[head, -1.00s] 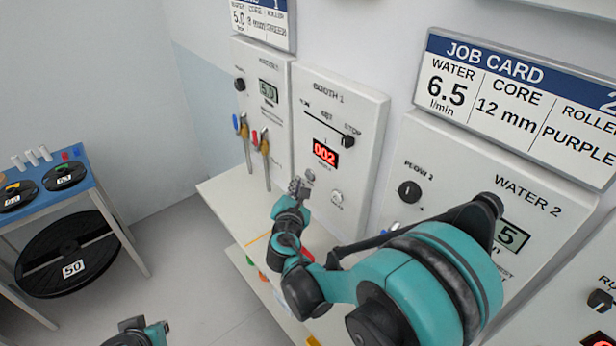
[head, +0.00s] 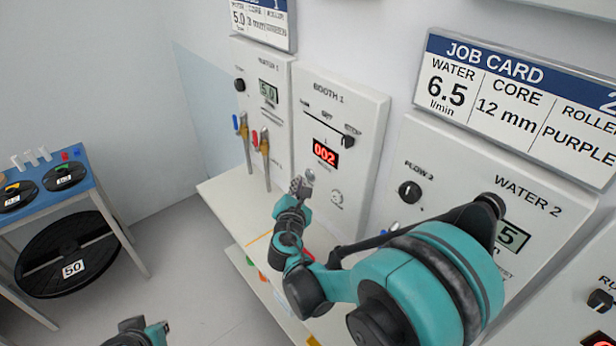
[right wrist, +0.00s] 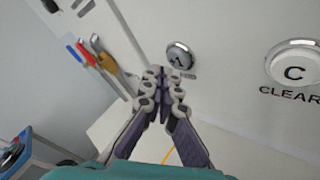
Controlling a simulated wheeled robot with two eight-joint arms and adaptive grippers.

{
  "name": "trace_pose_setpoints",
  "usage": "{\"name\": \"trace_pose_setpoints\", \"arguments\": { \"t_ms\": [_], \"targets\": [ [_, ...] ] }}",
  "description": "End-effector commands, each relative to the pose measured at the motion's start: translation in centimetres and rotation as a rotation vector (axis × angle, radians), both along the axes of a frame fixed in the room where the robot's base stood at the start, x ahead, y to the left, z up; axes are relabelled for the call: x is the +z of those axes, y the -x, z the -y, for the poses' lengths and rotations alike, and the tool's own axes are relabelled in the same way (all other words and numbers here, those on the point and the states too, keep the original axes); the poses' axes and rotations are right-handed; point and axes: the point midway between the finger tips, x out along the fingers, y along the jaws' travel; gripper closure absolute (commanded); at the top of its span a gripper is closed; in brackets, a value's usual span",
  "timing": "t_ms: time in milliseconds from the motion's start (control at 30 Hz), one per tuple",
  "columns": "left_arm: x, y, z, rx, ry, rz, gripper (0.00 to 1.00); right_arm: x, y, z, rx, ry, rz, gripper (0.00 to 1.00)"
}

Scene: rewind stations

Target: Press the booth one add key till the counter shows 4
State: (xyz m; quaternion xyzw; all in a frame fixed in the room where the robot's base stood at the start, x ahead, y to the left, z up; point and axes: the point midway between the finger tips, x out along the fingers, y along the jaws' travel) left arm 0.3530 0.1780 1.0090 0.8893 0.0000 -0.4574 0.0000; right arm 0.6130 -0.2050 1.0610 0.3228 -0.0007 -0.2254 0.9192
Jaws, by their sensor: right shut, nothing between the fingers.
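The booth one panel (head: 355,110) stands upright on the wall side, its red counter (head: 325,154) reading 002. The add key (head: 310,175) is a small round button below the counter; in the right wrist view it is a metallic button (right wrist: 180,54) just past my fingertips. My right gripper (head: 300,187) is shut and empty, its tips at or very near the add key. I cannot tell whether they touch it. The fingers (right wrist: 162,85) partly cover the key's lower left edge. A part of my left arm shows at the bottom edge; its jaw state is unclear.
The clear key (right wrist: 294,65) lies right of the add key. Valves with red and blue handles (head: 258,140) stick out at left. A white shelf (head: 225,195) runs below; a blue table (head: 60,190) with spools is far left.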

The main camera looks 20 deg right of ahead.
Motion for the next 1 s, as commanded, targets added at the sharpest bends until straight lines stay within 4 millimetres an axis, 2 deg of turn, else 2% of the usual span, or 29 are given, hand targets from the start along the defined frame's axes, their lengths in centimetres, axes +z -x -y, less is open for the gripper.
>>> {"name": "trace_pose_setpoints", "arguments": {
  "t_ms": [1000],
  "targets": [
    [-0.14, 0.00, 0.00, 0.000, 0.000, 0.000, 1.00, 0.03, -0.28, 0.80, 0.000, 0.000, 0.000, 1.00]
  ]
}}
